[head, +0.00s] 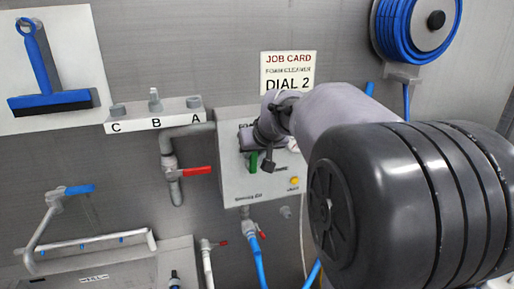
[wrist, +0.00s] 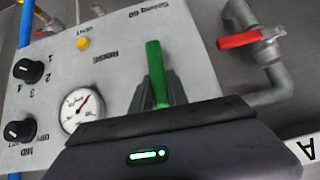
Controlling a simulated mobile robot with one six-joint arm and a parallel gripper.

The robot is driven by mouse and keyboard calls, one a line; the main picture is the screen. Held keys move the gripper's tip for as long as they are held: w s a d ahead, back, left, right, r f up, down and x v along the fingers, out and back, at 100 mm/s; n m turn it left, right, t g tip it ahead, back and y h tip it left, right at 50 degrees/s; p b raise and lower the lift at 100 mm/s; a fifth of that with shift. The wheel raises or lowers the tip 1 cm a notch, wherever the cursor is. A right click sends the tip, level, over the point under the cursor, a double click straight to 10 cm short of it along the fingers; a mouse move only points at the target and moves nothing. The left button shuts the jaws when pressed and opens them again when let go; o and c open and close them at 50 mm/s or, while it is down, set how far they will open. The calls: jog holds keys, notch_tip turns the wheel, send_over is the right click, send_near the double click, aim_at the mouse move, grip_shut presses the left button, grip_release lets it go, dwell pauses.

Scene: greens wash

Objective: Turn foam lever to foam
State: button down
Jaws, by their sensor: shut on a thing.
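The green foam lever (head: 253,160) is on the front of the grey control box (head: 232,185) on the wall. In the wrist view the green lever (wrist: 154,58) stands up between the dark fingers of my gripper (wrist: 157,88). My gripper (head: 259,155) is shut on the lever in the head view. The word RINSE is printed beside the lever in the wrist view, which sees the panel turned round. The foam label is mostly hidden behind my arm in the head view. The lever's base is hidden by the gripper.
A red-handled valve (head: 197,171) on a grey pipe is left of the box. The panel also has two black dials (wrist: 28,70), a gauge (wrist: 82,110) and a yellow vent button (wrist: 83,43). A job card (head: 288,72) reads DIAL 2. A hose reel (head: 418,25) hangs upper right.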

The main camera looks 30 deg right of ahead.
jog(key=shift+a+f, duration=0.15)
jog(key=shift+f, duration=0.05)
dwell(0.5)
jog(key=c, duration=1.3)
grip_release()
jog(key=shift+r, duration=0.1)
jog(key=a+p+v, duration=0.1)
jog(key=p+v, duration=0.2)
jog(key=v, duration=1.5)
jog(key=s+a+f+g+y+b, duration=0.1)
jog(key=s+a+f+b, duration=0.3)
jog(key=f, duration=0.5)
jog(key=s+a+f+m+g+y+b, duration=0.1)
jog(key=s+a+f+b, duration=0.3)
jog(key=s+a+f, duration=0.4)
jog(key=s+a+f+g+y+b, duration=0.1)
jog(key=s+a+f+b, duration=0.3)
jog(key=f, duration=0.8)
jog(key=shift+s+a+y, duration=0.4)
jog(key=shift+s+a, duration=0.85)
jog(key=shift+a, duration=0.2)
